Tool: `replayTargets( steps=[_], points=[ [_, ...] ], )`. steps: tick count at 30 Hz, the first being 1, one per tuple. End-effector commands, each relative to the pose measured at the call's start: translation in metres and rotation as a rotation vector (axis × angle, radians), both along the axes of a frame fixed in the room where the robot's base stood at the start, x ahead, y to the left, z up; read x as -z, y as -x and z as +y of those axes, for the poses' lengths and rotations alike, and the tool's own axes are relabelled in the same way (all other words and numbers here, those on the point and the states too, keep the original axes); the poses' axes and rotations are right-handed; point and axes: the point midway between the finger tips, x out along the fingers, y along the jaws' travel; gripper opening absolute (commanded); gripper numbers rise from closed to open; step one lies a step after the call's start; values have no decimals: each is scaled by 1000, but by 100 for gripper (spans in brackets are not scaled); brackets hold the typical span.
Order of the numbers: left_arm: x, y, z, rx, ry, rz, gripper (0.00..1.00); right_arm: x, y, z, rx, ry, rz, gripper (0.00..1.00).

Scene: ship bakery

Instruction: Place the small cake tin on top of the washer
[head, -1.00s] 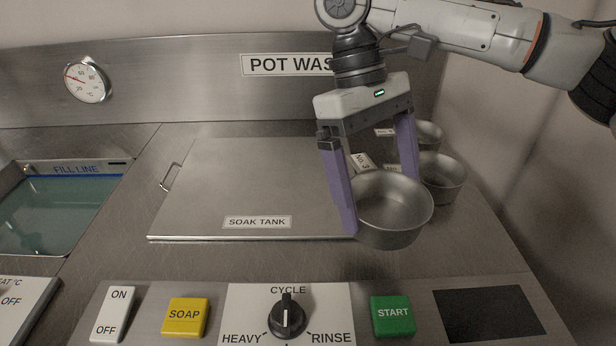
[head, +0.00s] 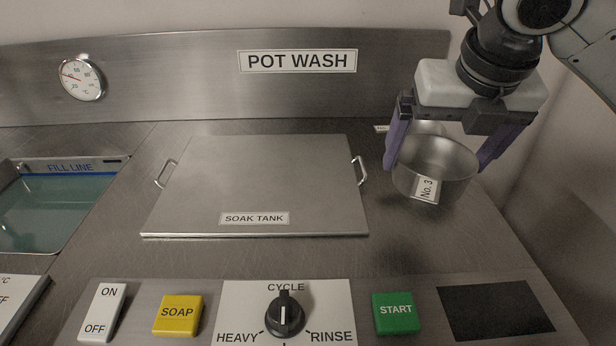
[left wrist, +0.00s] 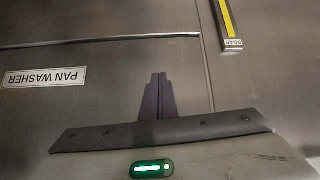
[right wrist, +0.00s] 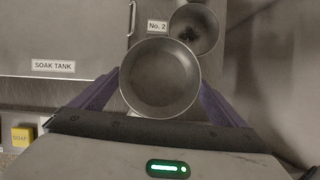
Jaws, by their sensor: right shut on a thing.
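My right gripper (head: 440,160) is shut on a round grey metal cake tin (head: 433,177) with a "No. 3" label facing the camera. Its fingers sit on either side of the tin, which appears held roughly level above the right part of the steel counter (head: 400,255). The tin also shows between the fingers in the right wrist view (right wrist: 160,80). My left gripper (left wrist: 157,95) shows only in the left wrist view, fingers together and empty, before a steel front labelled "PAN WASHER" (left wrist: 120,110).
Another tin (right wrist: 193,32), near a "No. 2" label, stands behind the held one. The soak tank lid (head: 255,180), with side handles, lies left of the held tin. A water basin (head: 60,205) is at far left. Buttons and a cycle knob (head: 285,314) line the front.

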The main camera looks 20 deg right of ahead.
Motion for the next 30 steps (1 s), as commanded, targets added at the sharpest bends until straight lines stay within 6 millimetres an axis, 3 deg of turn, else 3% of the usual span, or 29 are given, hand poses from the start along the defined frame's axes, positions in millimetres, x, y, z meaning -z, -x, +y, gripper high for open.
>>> replayTargets(
  steps=[8,15,30],
  points=[
    [5,4,-1,0,0,10,0,1,0,-3,-77,0,1,69],
    [18,7,-2,5,-3,23,0,40,1,-3,-74,0,3,69],
    [21,1,-6,9,5,2,0,98,1,-3,-74,0,1,69]
  ],
)
